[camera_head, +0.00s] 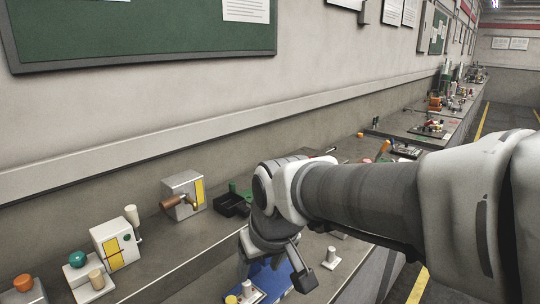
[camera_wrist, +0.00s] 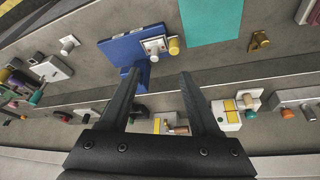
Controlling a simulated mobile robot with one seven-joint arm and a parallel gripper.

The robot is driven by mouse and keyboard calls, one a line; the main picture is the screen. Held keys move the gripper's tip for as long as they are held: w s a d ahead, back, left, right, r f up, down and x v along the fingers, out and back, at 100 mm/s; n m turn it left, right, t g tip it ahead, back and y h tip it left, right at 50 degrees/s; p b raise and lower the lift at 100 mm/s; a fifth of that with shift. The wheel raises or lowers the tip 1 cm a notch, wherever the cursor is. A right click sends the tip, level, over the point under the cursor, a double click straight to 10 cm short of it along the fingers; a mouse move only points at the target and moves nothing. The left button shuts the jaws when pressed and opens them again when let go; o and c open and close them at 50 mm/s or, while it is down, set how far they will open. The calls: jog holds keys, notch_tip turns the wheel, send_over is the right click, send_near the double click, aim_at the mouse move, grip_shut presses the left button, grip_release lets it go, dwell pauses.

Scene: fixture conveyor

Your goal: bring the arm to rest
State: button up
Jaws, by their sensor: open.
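My gripper (camera_wrist: 160,76) is open, with its two dark fingers spread apart and nothing between them in the wrist view. In the head view my arm reaches from the right edge across to the middle, over the workbench. Only part of my gripper (camera_head: 301,272) shows there, low in the middle, above the bench. A blue plate (camera_wrist: 125,50) bearing a small fixture lies beyond the fingertips in the wrist view. The blue plate (camera_head: 268,279) also shows in the head view, partly hidden by my wrist. I cannot tell how high the fingers are above it.
On the bench stand a grey box with a yellow panel (camera_head: 184,191), a white box with a yellow panel (camera_head: 112,242) and a black bin (camera_head: 232,206). A white fixture (camera_head: 331,259) stands right of my gripper. The wall rises behind the bench; an aisle runs at right.

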jog(key=s+d+r+m+h+p, duration=0.1)
jog(key=s+d+r+m+p, duration=0.1)
jog(key=s+d, duration=0.3)
jog(key=s+d+r+m+t+h+p, duration=0.1)
jog(key=s+d+r+m+p, duration=0.1)
jog(key=s+d, duration=0.4)
jog(key=d+r+m, duration=0.1)
jog(key=d+r, duration=0.1)
jog(key=d, duration=0.3)
jog(key=shift+s, duration=0.15)
jog(key=shift+a+r, duration=0.1)
dwell(0.8)
